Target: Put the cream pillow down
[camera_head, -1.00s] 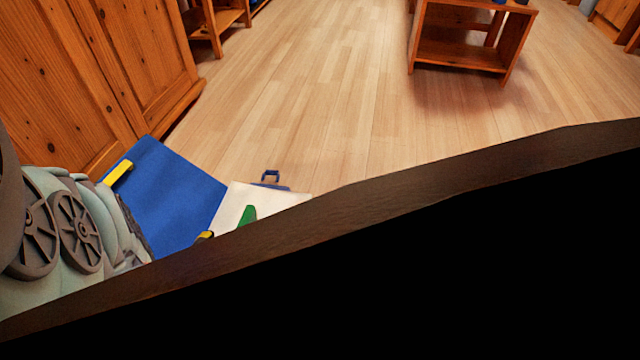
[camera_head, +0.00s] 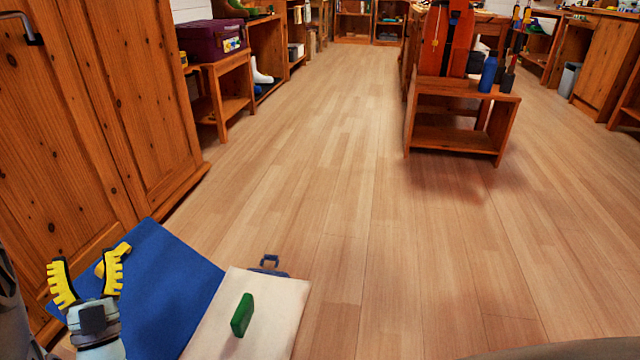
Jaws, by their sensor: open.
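The cream pillow (camera_head: 275,298) appears as a pale, flat square low in the picture, beside a blue mat-like sheet (camera_head: 165,275). A green block-like object (camera_head: 242,315) sits on the pillow. The pillow's lower part is cut off by the picture's edge. My gripper (camera_head: 87,265) is at the lower left with its yellow ridged fingers spread and nothing visible between them. It is left of the pillow, apart from it in the picture, and in front of the blue sheet's left part.
A blue handled item (camera_head: 270,265) shows behind the pillow's far edge. A wooden wardrobe (camera_head: 90,120) stands close on the left. A purple case (camera_head: 212,39) sits on a side table. The middle floor is clear.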

